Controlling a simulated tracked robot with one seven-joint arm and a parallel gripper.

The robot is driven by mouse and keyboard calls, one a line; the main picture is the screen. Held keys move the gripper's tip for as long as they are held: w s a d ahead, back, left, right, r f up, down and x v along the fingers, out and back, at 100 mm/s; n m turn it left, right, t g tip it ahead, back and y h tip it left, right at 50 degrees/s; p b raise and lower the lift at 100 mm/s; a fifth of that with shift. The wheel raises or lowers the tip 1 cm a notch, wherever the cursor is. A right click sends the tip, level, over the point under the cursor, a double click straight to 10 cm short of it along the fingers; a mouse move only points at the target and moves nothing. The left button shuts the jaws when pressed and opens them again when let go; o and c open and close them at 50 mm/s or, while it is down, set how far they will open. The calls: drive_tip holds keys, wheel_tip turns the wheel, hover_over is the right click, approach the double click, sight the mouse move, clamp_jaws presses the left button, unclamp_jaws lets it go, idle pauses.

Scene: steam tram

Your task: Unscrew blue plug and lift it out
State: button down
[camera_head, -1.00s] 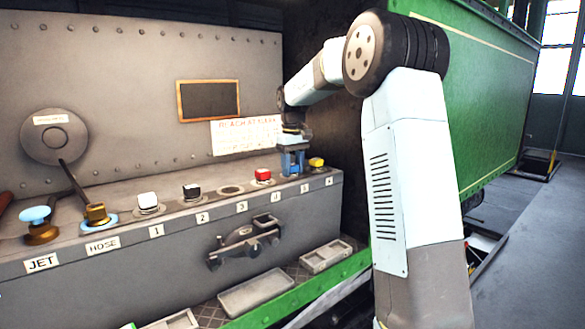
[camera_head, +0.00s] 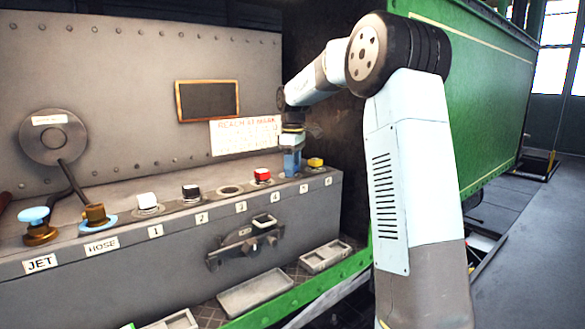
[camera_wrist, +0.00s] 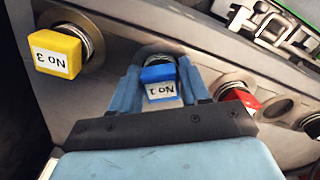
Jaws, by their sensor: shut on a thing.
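The blue plug (camera_wrist: 160,88) has a square blue head labelled "No 1", upside down in the wrist view. My gripper (camera_wrist: 161,78) is shut on it, with one blue finger on each side of the head. A metal collar shows just behind the head, and I cannot tell how far the thread is out. In the head view my gripper (camera_head: 292,165) points down at the bench top, between the red plug and the yellow plug. Its fingers hide the blue plug there.
The red plug (camera_head: 262,175) is close on the left, the yellow plug (camera_head: 316,163) close on the right. An empty socket (camera_head: 230,190), a black plug (camera_head: 191,191) and a white plug (camera_head: 147,200) stand further left. Open trays (camera_head: 325,256) lie below the bench front.

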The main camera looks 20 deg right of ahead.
drive_tip(key=shift+n, duration=1)
drive_tip(key=shift+w+n, duration=0.1)
drive_tip(key=shift+n, duration=1.9)
drive_tip(key=shift+w+n, duration=0.1)
drive_tip(key=shift+n, duration=0.5)
drive_tip(key=shift+r, duration=0.2)
drive_tip(key=shift+r, duration=3.55)
